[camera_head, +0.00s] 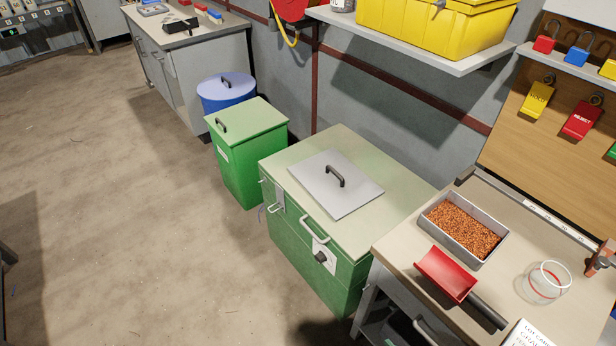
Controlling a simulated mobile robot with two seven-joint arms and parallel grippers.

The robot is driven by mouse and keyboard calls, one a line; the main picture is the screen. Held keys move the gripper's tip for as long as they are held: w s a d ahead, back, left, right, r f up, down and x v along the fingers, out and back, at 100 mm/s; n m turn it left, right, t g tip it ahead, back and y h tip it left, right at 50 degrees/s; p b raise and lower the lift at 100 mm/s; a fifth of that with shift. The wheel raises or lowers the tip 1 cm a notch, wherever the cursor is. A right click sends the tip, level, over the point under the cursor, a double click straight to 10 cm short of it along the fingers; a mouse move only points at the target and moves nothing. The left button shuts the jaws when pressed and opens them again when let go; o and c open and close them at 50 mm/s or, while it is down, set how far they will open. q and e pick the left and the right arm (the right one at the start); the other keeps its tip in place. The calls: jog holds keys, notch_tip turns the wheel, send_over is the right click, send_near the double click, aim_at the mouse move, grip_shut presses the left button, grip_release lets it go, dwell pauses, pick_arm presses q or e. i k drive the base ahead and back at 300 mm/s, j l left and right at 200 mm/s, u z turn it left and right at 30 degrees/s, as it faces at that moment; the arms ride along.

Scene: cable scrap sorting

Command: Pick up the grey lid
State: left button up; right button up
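The grey lid (327,193) is a flat, light grey rectangular plate with a black handle (336,176) standing up from its middle. It lies flat on the pale top (281,160) of a green chest (310,261), near the middle of the head view. Neither of my grippers shows in this view, and nothing is touching the lid's handle.
A bench (400,247) at the right holds a metal tray of copper granules (437,211), a red scoop (446,273) and a clear jar (546,282). A green bin (240,170) and a blue bin (226,93) stand behind the chest. The floor (110,210) at left is open.

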aim_at(338, 186)
jog(key=i+j+u, duration=0.65)
jog(key=u, duration=0.15)
jog(key=i+j+z, duration=0.2)
jog(key=i, duration=0.3)
jog(key=i+j+z, duration=0.2)
jog(key=i, duration=0.35)
jog(key=i+l+z, duration=0.1)
jog(key=z, duration=0.35)
jog(key=i+z, duration=0.2)
jog(key=z, duration=0.25)
jog(key=i+z, duration=0.15)
jog(key=z, duration=0.35)
jog(key=i+z, duration=0.35)
jog(key=k, duration=0.1)
